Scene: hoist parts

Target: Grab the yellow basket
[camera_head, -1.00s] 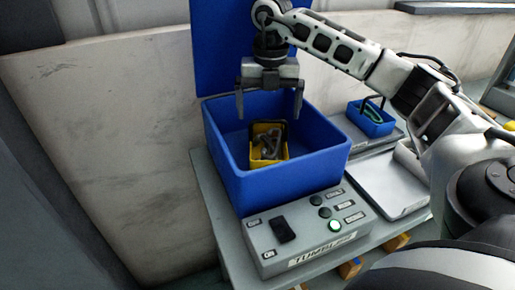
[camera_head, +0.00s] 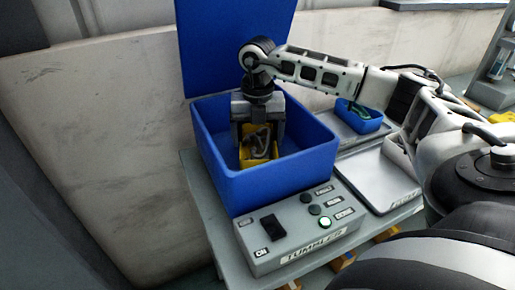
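The yellow basket (camera_head: 260,162) stands inside the deep blue box (camera_head: 278,182) of the tumbler, with grey metal parts in it. My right gripper (camera_head: 258,143) points down into the blue box from above. Its two fingers are at the left and right of the basket, and its palm is just above it. I cannot tell whether the fingers touch the basket or are clear of it. Part of the basket's upper rim is hidden by the gripper. My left gripper is not in view.
The blue box's raised lid (camera_head: 232,50) stands behind my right gripper. A control panel (camera_head: 300,228) with a switch and a lit green button is in front. To the right are a small blue basket (camera_head: 360,118) and a grey tray (camera_head: 376,182).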

